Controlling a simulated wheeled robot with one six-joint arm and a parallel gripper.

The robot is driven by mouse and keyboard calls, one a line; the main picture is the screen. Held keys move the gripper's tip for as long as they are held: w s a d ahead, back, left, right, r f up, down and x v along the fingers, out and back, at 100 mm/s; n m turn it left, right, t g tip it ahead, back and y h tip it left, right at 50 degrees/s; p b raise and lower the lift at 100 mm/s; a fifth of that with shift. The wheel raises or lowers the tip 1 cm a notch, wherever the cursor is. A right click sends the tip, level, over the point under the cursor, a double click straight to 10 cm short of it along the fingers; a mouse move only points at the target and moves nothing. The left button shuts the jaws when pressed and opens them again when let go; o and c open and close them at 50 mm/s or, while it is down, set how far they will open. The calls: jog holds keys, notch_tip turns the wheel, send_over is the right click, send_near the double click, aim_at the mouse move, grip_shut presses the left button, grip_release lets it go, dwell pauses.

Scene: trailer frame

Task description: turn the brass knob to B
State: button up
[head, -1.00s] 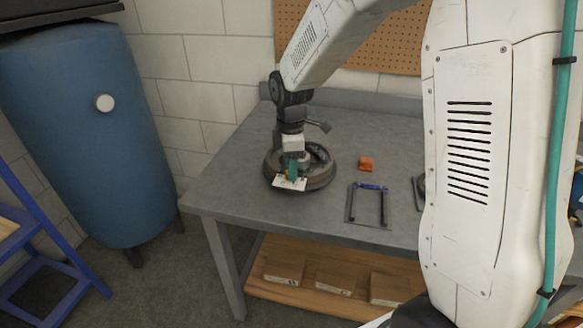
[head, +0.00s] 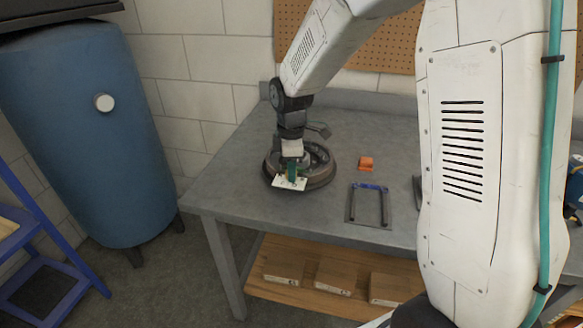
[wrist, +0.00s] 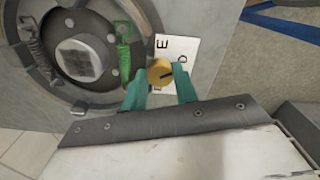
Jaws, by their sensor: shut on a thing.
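The brass knob (wrist: 160,73) sits on a white lettered card (wrist: 176,48) in the wrist view, with a dark pointer line toward the right of the picture. An E is readable on the card; another letter beside it looks like a D. I cannot make out a B, and my fingers hide part of the card. My gripper (wrist: 160,84) has its two teal fingers on either side of the knob, shut on it. In the head view my gripper (head: 292,172) is over the white card (head: 289,183) at the drum's front edge; the knob is hidden there.
The round brake drum (head: 322,178) lies on the grey workbench (head: 235,190). A green part (wrist: 123,45) stands close left of the knob in the wrist view.

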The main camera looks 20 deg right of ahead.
jog(key=m, duration=0.5)
jog(key=shift+m, duration=0.3)
jog(key=m, duration=1.1)
jog(key=shift+m, duration=0.3)
jog(key=m, duration=0.5)
jog(key=shift+m, duration=0.4)
jog(key=o, duration=1)
jog(key=shift+r, duration=0.15)
